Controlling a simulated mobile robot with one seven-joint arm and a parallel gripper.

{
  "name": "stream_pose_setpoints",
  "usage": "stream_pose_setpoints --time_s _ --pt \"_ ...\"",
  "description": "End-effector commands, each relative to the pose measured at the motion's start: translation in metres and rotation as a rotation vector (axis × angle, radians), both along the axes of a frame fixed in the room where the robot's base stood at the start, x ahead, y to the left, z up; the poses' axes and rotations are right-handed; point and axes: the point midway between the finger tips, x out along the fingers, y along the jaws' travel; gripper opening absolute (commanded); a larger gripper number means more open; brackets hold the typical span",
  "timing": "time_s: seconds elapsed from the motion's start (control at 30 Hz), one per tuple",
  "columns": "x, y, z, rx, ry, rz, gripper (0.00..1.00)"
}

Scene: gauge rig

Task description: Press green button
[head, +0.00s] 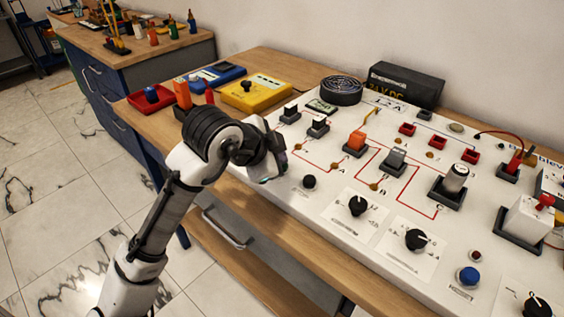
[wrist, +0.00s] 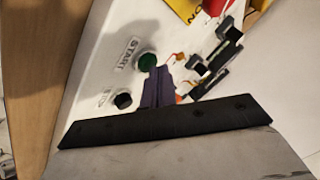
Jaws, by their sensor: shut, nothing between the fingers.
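The green button (wrist: 147,61) shows in the wrist view on the white panel, beside a label reading START. My gripper (wrist: 160,72) is shut and empty, its dark fingertips just beside the green button in that view. I cannot tell whether they touch it. In the head view my gripper (head: 266,172) is over the left end of the white panel (head: 335,195). The green button is not visible there; my arm's end covers that part of the panel.
A black button (wrist: 122,100) sits close to the green one. Switches, including an orange one (head: 356,141), dark knobs (head: 358,205) and a blue button (head: 469,276) stand further right.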

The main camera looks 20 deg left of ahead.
Motion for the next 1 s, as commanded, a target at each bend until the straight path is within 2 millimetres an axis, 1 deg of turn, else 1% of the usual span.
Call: stream_pose_setpoints --time_s 0.3,0.67,1.0 --pt "0.0 0.0 0.001 0.0 0.002 -0.001 0.0" --pt "0.0 0.0 0.019 -0.001 0.002 -0.001 0.0" --pt "0.0 0.0 0.019 0.0 0.001 -0.001 0.0"
